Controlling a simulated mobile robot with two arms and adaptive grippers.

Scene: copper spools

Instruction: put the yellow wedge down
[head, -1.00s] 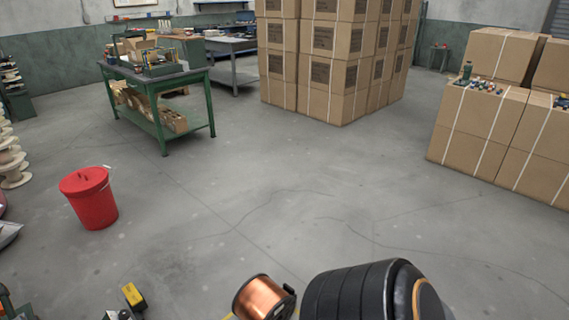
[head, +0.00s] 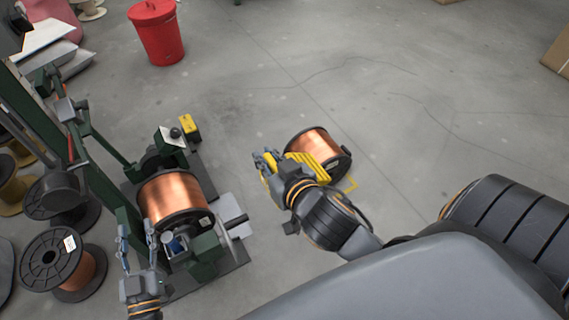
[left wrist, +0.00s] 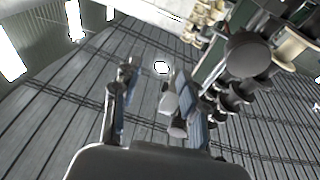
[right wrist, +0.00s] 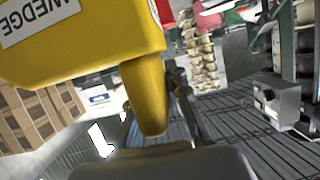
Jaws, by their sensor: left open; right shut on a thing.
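The yellow wedge (head: 318,150) is in my right gripper (head: 265,160), which is shut on it. In the head view the wedge shows in front of a copper spool (head: 312,140) standing on the floor; I cannot tell whether they touch. In the right wrist view the wedge (right wrist: 85,40) fills the upper left, a white label with "WEDGE" on it. My left gripper (head: 137,238) is open and empty, beside the copper spool (head: 172,195) on the green machine. Its two spread fingers show in the left wrist view (left wrist: 152,105).
The green machine (head: 205,258) stands at left, with a yellow block (head: 189,126) at its far end. Dark spools (head: 52,262) lie at far left. A red bin (head: 158,35) stands at the back. The floor beyond is clear.

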